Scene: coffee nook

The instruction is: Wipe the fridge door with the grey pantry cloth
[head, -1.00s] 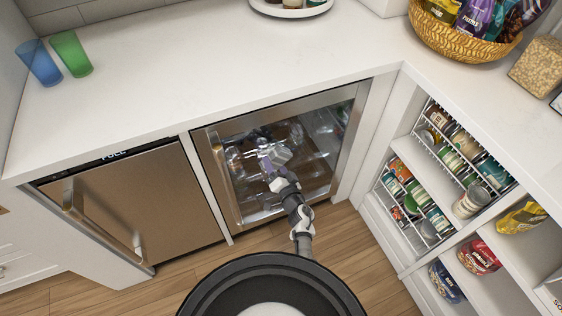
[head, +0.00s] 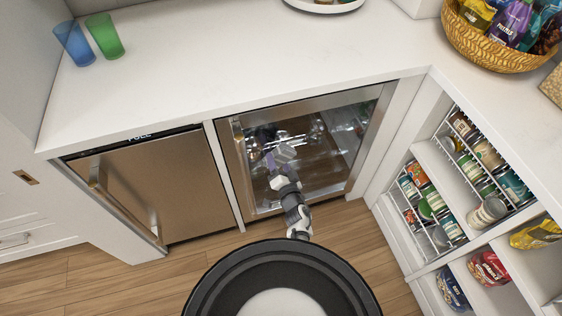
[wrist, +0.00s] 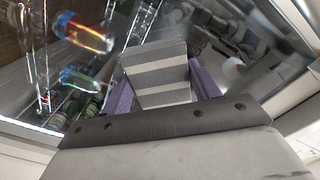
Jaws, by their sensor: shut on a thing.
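The grey cloth (wrist: 160,78), folded into a pad with light stripes, is held between the purple fingers of my gripper (wrist: 163,88) in the wrist view. In the head view the pale grey cloth (head: 285,152) shows at the tip of my gripper (head: 275,162), in front of the fridge door (head: 335,148). The door is glass in a steel frame and appears closed. The cloth is close to the glass, left of its middle; I cannot tell whether it touches. Bottles (wrist: 82,32) show through the glass in the wrist view.
A steel-fronted appliance (head: 155,190) with a bar handle stands left of the fridge. White shelves with cans (head: 487,212) and bags stand close on the right. The counter (head: 250,60) overhangs above. Wood floor (head: 110,270) is open at the front left.

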